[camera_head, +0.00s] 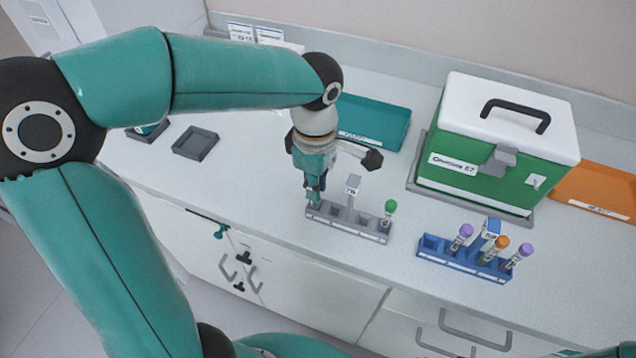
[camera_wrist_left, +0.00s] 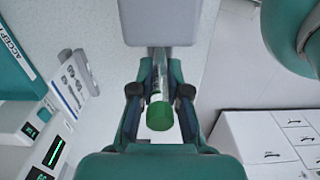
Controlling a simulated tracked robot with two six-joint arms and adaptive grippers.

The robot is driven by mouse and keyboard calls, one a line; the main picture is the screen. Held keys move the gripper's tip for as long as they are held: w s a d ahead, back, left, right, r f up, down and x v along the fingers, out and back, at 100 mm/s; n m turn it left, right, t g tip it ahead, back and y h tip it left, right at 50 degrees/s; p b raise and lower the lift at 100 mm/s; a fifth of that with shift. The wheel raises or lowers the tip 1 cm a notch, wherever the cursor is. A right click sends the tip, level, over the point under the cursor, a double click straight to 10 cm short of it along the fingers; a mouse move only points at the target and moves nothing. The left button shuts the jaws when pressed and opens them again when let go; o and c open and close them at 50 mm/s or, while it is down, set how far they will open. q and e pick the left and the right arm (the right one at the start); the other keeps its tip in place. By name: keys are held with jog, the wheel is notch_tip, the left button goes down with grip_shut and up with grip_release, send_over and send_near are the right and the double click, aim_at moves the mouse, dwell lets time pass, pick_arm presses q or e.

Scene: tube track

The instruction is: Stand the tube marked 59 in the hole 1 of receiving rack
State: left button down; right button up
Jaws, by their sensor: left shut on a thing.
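My left gripper (camera_head: 315,193) points down over the left end of the grey rack (camera_head: 348,223). In the left wrist view, its fingers (camera_wrist_left: 160,92) are shut on a tube with a green cap (camera_wrist_left: 160,116). The mark on this tube is not readable, and the head view hides most of it behind the fingers. I cannot tell whether its lower end is inside a hole. Another green-capped tube (camera_head: 389,208) stands at the right end of the grey rack. The holes between look empty.
A blue rack (camera_head: 463,260) to the right holds two purple-capped tubes and an orange-capped one. Behind stand a green box with a white lid (camera_head: 475,165), a teal tray (camera_head: 385,122) and an orange tray (camera_head: 600,190). A dark square holder (camera_head: 195,144) lies left.

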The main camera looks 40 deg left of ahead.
pick_arm(q)
jog(key=shift+f, duration=0.15)
jog(key=shift+f+b, duration=0.5)
jog(key=shift+b, duration=0.1)
jog(key=c, duration=1.1)
grip_release()
jog(key=shift+r, duration=0.1)
notch_tip(320, 180, up, 12)
jog(key=shift+f, duration=0.15)
